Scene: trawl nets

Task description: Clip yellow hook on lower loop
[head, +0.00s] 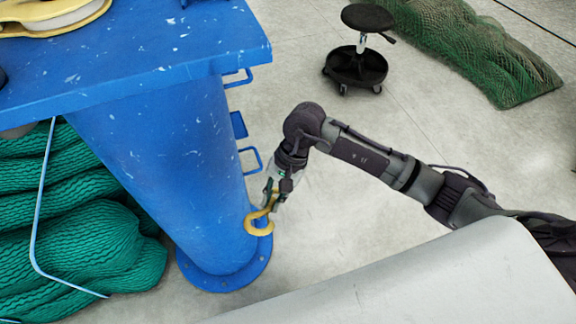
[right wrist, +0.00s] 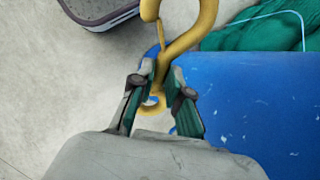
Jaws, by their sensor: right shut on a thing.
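The yellow hook (head: 258,224) is held in my right gripper (head: 272,195), close to the right side of the blue column (head: 165,165). In the right wrist view the yellow hook (right wrist: 196,32) extends beyond the fingertips of my right gripper (right wrist: 160,86), with its small eye between the fingers. The lower loop (head: 256,160), a blue bracket, sticks out from the column's right side. The hook hangs below this loop and apart from it. An upper loop (head: 240,78) is near the tabletop. My left gripper is out of view.
The blue tabletop (head: 150,45) overhangs the column, whose bolted flange (head: 225,277) sits on the floor. Green netting (head: 80,240) lies at left, more netting (head: 470,50) at the back right. A black stool (head: 357,60) stands behind. The floor right of the column is clear.

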